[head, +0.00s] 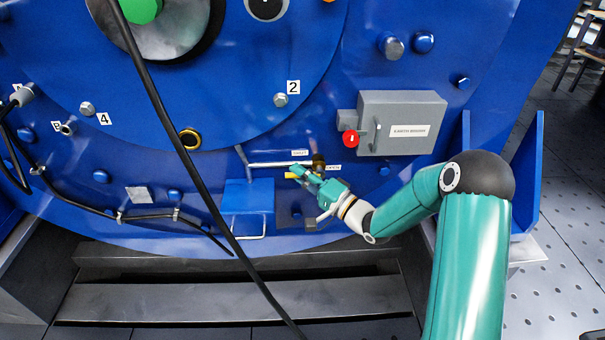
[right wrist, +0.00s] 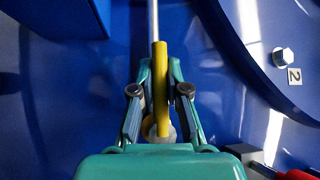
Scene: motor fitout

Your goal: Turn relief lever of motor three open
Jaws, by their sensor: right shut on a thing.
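A yellow lever (head: 291,175) sits low on the blue motor housing (head: 330,100), by a brass-coloured fitting (head: 319,159) on a thin silver pipe (head: 268,164). Small white labels reading SHUT (head: 300,153) and OPEN (head: 333,167) are near the fitting. My right gripper (head: 298,174) reaches in from the right and is at the lever. In the right wrist view the yellow lever (right wrist: 160,100) runs lengthwise between the two fingers of my right gripper (right wrist: 160,72), which are shut on it. Part of the lever is hidden in the head view. My left gripper is not in view.
A grey box (head: 400,122) with a red knob (head: 350,138) stands just above my right arm. A blue block (head: 248,200) with a wire handle is left of the gripper. A black cable (head: 190,170) hangs across the front. Dark steps (head: 240,295) lie below.

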